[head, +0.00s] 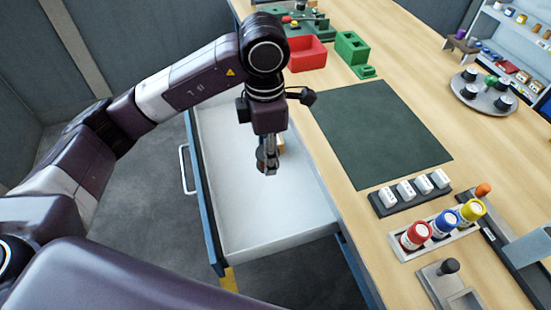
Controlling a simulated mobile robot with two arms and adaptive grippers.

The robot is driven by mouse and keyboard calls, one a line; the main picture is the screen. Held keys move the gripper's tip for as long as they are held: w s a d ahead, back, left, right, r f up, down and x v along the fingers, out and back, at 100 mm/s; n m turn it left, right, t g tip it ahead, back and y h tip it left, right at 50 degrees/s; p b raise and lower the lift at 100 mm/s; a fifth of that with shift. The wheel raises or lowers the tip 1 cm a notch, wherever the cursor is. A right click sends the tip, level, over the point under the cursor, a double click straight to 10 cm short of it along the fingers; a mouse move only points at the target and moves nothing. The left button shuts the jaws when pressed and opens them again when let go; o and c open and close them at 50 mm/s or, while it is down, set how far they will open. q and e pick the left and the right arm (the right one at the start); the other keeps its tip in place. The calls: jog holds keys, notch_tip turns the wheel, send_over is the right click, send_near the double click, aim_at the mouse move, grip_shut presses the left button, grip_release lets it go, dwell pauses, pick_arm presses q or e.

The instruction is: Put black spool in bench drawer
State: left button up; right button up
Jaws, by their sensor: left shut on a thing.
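The bench drawer (240,237) is pulled open at the left side of the wooden bench, with its white inside showing. My left gripper (268,170) points down over the inside of the drawer. It is shut on a small dark thing, seemingly the black spool (261,160), which is mostly hidden by the fingers. I cannot tell whether the spool touches the drawer floor. A small tan object (281,145) shows just behind the gripper in the drawer. My right gripper is not in view.
A dark green mat (383,135) lies on the bench. A red bin (306,53) and a green bin (351,48) sit at the back. The front part of the drawer is clear.

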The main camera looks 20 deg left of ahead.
pick_arm(q)
jog(key=n, duration=0.1)
send_over(270, 207)
notch_tip(270, 207, down, 15)
jog(key=shift+r+p, duration=0.1)
jog(key=shift+p, duration=0.25)
notch_tip(270, 207, down, 5)
jog(key=shift+f, duration=0.2)
jog(key=shift+f, duration=0.2)
jog(key=o, duration=1.1)
jog(key=shift+o, duration=0.2)
